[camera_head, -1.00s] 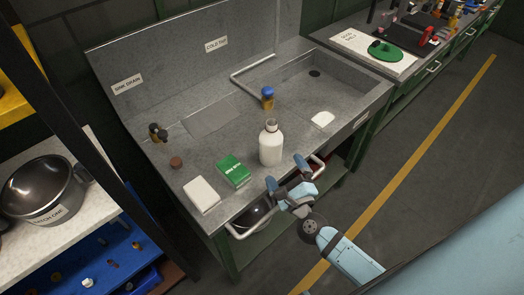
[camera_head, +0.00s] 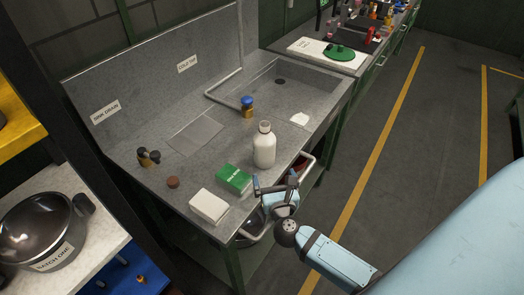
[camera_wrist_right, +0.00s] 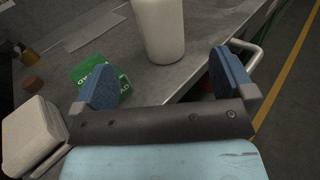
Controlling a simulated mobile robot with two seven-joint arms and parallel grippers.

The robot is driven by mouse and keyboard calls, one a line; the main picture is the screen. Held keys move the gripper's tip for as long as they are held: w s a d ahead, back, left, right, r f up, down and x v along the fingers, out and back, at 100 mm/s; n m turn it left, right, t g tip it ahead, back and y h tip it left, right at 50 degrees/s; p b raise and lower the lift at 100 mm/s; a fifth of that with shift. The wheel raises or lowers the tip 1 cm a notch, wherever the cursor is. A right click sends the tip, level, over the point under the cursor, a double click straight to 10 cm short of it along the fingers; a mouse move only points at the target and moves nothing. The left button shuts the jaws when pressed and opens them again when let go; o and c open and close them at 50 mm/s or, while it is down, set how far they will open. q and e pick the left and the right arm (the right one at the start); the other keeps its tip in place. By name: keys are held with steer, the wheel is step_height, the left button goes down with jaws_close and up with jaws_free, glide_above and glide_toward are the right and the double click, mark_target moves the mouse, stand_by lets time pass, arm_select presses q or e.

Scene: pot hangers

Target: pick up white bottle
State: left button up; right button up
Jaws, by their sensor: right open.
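The white bottle (camera_head: 264,146) stands upright on the grey metal sink bench, near its front edge. In the right wrist view the bottle (camera_wrist_right: 160,28) stands beyond my fingertips, roughly midway between them, and its top is cut off by the frame. My right gripper (camera_head: 276,186) is open and empty at the bench's front edge, just in front of the bottle and apart from it. Its two blue fingers also show in the right wrist view (camera_wrist_right: 165,82). My left gripper is not in view.
A green box (camera_head: 234,179) and a white block (camera_head: 209,206) lie left of the bottle. A blue-capped amber jar (camera_head: 247,106) stands behind it. A brown puck (camera_head: 173,182) lies further left. A metal rail (camera_head: 306,163) runs along the front edge. The sink basin (camera_head: 283,85) is behind.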

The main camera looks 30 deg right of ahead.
mark_target(268, 154)
steer(key=p+x, duration=0.1)
steer(key=x, duration=0.6)
steer(key=shift+w+d, duration=0.2)
steer(key=shift+w, duration=0.05)
steer(key=p+x, duration=0.1)
steer(key=x, duration=0.4)
steer(key=shift+w+d+p, duration=0.1)
steer(key=shift+w+p, duration=0.2)
steer(key=shift+w, duration=0.1)
steer(key=c, duration=1)
steer(key=shift+r, duration=0.15)
